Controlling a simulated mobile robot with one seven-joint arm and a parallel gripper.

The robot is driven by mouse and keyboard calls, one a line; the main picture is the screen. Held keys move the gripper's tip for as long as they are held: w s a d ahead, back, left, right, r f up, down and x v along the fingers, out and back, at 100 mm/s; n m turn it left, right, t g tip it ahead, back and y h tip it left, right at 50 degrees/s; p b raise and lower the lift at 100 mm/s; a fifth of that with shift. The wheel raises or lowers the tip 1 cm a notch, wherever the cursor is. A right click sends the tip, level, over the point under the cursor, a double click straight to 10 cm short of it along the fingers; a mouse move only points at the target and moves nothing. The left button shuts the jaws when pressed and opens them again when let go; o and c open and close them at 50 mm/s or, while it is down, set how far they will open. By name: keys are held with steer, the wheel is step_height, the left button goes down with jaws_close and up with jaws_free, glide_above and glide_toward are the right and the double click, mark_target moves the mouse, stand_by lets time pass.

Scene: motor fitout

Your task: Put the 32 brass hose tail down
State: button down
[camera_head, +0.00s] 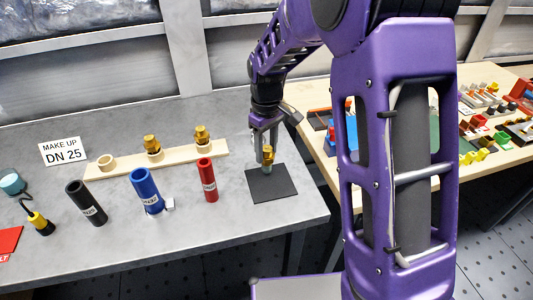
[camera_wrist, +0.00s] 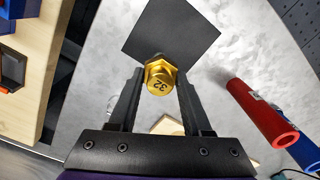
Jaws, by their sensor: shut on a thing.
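The brass hose tail (camera_wrist: 160,75) marked 32 is between the fingers of my gripper (camera_wrist: 158,95), which is shut on it. In the head view the hose tail (camera_head: 267,155) is upright in my gripper (camera_head: 266,135), over the far part of a black square mat (camera_head: 272,187). The mat (camera_wrist: 172,30) also shows beyond the hose tail in the wrist view. Whether the hose tail's lower end touches the mat cannot be told.
A wooden rack (camera_head: 125,163) holds two brass hose tails (camera_head: 152,145) (camera_head: 202,136) beside an empty ring (camera_head: 106,161). Red (camera_head: 207,180), blue (camera_head: 146,191) and black (camera_head: 86,203) hoses stand in front. A sign (camera_head: 62,151) reads "MAKE UP DN 25". A wooden bench (camera_head: 322,150) adjoins at right.

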steer(key=shift+f, duration=0.65)
steer(key=shift+f, duration=0.15)
steer(key=shift+c, duration=1.7)
jaws_free()
step_height(320, 180, up, 12)
steer(key=p, duration=0.1)
steer(key=shift+r, duration=0.2)
steer(key=shift+d, duration=0.1)
